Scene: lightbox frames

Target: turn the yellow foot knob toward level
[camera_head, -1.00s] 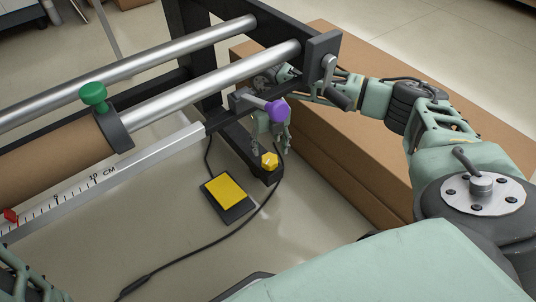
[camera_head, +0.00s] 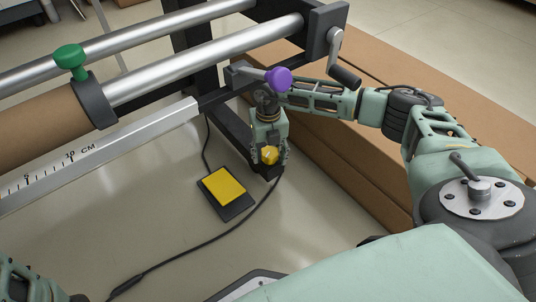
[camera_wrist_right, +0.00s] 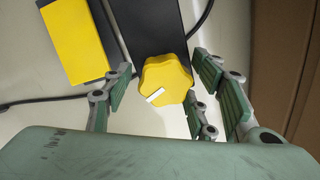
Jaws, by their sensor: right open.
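The yellow foot knob (camera_head: 269,155) sits on the end of the dark foot bar of the frame. In the right wrist view the knob (camera_wrist_right: 165,80) is lobed, with a white mark on its lower left part. My right gripper (camera_head: 269,152) points down over it, with its fingers on both sides of the knob. In the wrist view its open fingers (camera_wrist_right: 160,95) stand left and right of the knob, with a gap visible on the left; contact on the right is unclear. Part of my left arm shows at the lower left corner, but its gripper is not visible.
A yellow-topped pedal (camera_head: 227,190) with a black cable lies on the floor left of the knob. A purple knob (camera_head: 278,79) and a crank handle (camera_head: 345,75) are above my right gripper. Cardboard boxes (camera_head: 345,165) stand close on the right. A green knob (camera_head: 70,58) is on the roller.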

